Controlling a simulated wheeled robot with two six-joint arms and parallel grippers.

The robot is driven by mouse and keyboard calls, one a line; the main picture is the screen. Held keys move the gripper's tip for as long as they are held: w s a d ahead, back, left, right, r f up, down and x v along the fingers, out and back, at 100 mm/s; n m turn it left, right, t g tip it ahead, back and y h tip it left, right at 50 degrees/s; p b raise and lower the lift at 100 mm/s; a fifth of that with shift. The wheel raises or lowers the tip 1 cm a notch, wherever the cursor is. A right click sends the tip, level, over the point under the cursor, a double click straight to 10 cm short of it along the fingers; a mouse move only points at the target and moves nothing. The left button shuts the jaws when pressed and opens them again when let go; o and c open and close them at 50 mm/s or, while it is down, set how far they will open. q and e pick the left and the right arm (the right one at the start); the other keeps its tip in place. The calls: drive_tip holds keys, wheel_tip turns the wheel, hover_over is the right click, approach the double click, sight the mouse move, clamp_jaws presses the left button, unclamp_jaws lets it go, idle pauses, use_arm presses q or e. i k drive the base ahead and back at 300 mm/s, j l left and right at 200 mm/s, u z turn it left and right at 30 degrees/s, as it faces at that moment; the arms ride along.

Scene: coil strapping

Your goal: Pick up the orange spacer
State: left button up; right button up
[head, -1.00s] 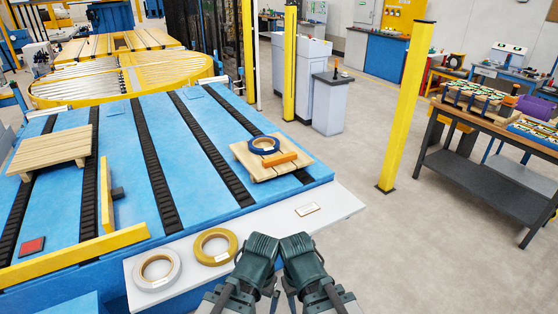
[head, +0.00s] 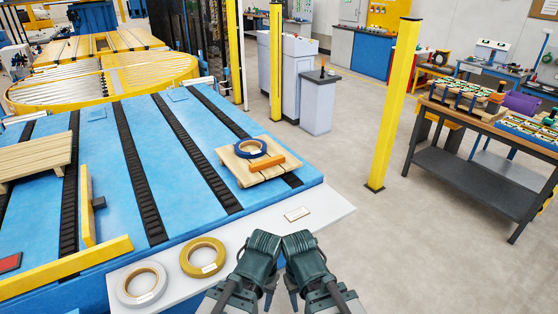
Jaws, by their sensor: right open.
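The orange spacer (head: 267,163) is a short bar lying on a small wooden pallet (head: 230,164), right in front of a blue-rimmed coil (head: 239,153). The pallet sits at the right end of the blue conveyor table. My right gripper (head: 293,300) is low in the middle of the picture, near the front of the white shelf, open and well apart from the spacer. My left gripper (head: 268,301) is beside it, mostly hidden by its own dark green wrist, so its jaws cannot be made out.
A white shelf (head: 330,212) along the table's front holds a white coil (head: 142,284), a yellow coil (head: 203,257) and a small label plate (head: 297,214). Yellow rails (head: 66,266) stand on the table at left. A yellow post (head: 394,105) and a workbench (head: 484,120) are at right, with open floor between.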

sight(259, 166)
drive_tip(key=i+z, duration=0.35)
drive_tip(key=i, duration=0.2)
drive_tip(key=i+j+z, duration=0.3)
drive_tip(key=i, duration=0.2)
drive_tip(key=i+j+z, duration=0.2)
drive_tip(key=i+z, duration=0.15)
drive_tip(key=i, duration=0.2)
